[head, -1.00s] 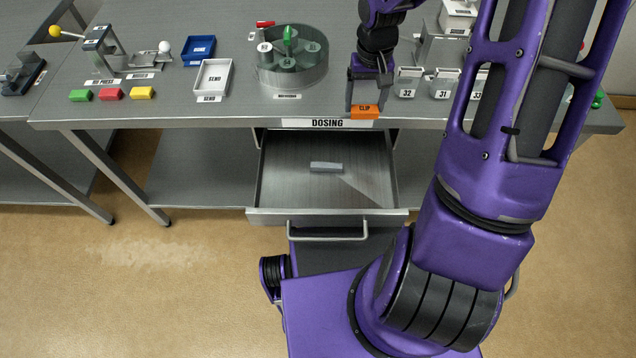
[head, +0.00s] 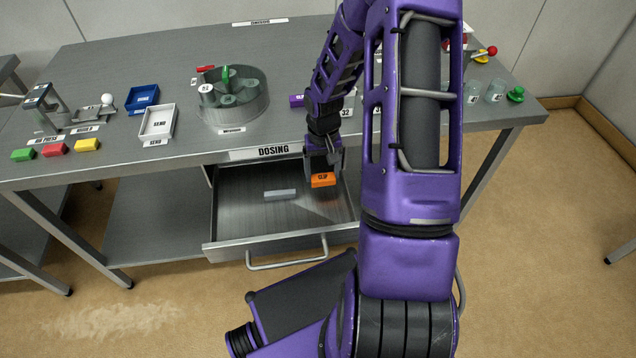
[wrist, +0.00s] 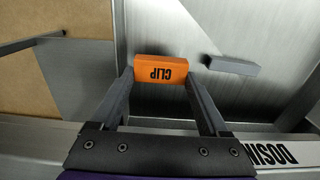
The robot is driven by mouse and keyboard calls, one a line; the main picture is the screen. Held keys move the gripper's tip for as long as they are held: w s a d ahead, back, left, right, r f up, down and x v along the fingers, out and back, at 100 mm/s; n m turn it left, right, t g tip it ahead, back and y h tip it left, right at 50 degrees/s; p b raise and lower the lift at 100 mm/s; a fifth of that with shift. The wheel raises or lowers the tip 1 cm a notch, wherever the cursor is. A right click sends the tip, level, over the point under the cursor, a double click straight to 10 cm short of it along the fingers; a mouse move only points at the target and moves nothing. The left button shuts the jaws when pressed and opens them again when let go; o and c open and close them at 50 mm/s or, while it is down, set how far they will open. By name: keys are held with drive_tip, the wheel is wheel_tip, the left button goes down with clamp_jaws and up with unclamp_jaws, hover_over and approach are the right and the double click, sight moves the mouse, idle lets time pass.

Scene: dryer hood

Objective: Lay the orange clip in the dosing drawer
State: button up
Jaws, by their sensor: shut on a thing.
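The orange clip (head: 323,180) is a small block with a black CLIP label. My gripper (head: 323,166) is shut on it, with one finger at each end of the clip in the wrist view (wrist: 161,70). The dosing drawer (head: 240,226) is pulled open under the table edge marked DOSING. The clip shows over the right part of the drawer, near the table edge. Whether it touches the drawer floor, I cannot tell. A grey bar (head: 280,195) lies in the drawer, left of the clip and apart from it.
The table front edge (head: 180,167) runs close behind my gripper. On the table stand a round carousel (head: 235,105), a white tray (head: 172,122), a blue tray (head: 142,97) and several coloured blocks. The drawer's front and left floor are clear apart from the bar.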

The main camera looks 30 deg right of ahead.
sight(322, 175)
drive_tip(key=shift+f+b, duration=0.35)
drive_tip(key=shift+f, duration=1.5)
drive_tip(key=shift+f, duration=0.25)
drive_tip(key=o, duration=1.3)
drive_tip(key=shift+r, duration=0.1)
wheel_tip(322, 175, up, 12)
drive_tip(key=shift+r+p, duration=0.2)
drive_tip(key=shift+p, duration=0.95)
